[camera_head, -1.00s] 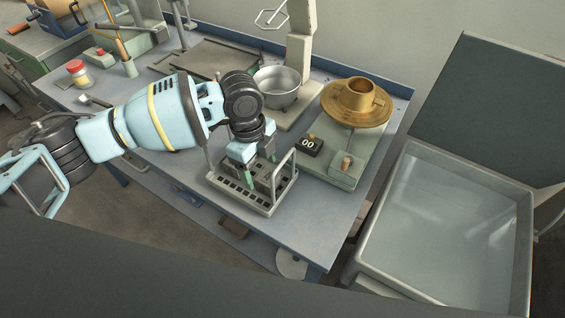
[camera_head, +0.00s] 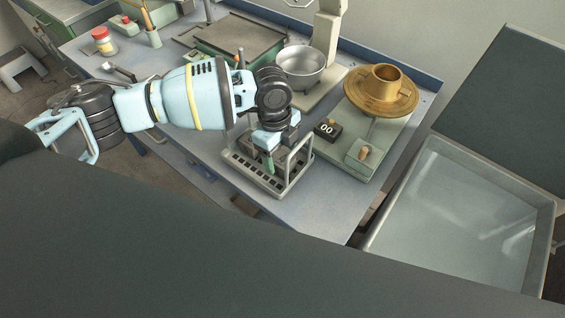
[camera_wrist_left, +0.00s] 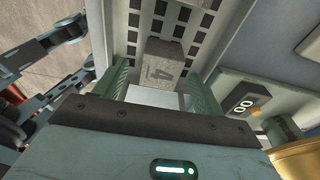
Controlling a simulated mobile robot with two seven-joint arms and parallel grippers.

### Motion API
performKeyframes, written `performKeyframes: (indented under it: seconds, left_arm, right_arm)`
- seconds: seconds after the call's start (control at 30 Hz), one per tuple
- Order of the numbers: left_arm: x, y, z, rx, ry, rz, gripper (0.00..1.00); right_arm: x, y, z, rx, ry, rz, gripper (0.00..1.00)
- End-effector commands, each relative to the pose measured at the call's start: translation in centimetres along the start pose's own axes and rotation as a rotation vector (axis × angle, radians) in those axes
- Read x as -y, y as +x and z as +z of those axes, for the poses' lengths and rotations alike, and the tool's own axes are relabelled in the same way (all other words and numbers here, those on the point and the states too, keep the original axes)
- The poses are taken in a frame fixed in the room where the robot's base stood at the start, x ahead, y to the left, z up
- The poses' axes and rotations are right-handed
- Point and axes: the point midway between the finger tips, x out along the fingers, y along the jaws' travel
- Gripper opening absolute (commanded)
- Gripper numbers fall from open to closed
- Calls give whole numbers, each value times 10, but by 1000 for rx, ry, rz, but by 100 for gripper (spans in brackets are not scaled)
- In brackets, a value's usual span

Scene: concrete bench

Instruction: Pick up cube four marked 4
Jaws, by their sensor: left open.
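The cube marked 4 (camera_wrist_left: 164,64) is a grey block whose number faces the left wrist camera. It sits in the slotted metal rack (camera_wrist_left: 202,22), which also shows on the bench in the head view (camera_head: 240,168). My left gripper (camera_head: 278,153) points down into the rack between its upright handles. In the left wrist view its green fingers (camera_wrist_left: 158,76) are apart, with the cube showing between and just beyond their tips. I cannot tell whether either finger touches it. The arm and fingers hide the cube in the head view. My right gripper is not in view.
Right of the rack stands a scale with a small 00 display (camera_head: 327,130) and a brass dish (camera_head: 382,92). A metal bowl (camera_head: 300,64) stands behind. A grey basin (camera_head: 440,230) is beyond the bench's right edge. The rack's handles stand close around the gripper.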

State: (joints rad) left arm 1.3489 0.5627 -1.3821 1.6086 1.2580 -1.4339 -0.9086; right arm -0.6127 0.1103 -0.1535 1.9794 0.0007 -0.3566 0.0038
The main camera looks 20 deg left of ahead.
Motion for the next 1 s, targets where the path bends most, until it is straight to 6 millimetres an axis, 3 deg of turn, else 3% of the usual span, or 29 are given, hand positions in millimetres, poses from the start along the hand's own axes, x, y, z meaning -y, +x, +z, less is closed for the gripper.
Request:
performKeyframes:
  seconds: [0.2,0.53,0.9,1.0]
  left_arm:
    - [0,29,0,-1,0,2,70]
    - [0,34,0,0,-1,0,70]
    - [0,34,0,-1,-1,0,22]
    - [0,34,0,-1,-1,-1,14]
  right_arm:
    - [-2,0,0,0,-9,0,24]
    - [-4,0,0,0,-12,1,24]
    - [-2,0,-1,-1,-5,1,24]
    - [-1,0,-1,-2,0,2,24]
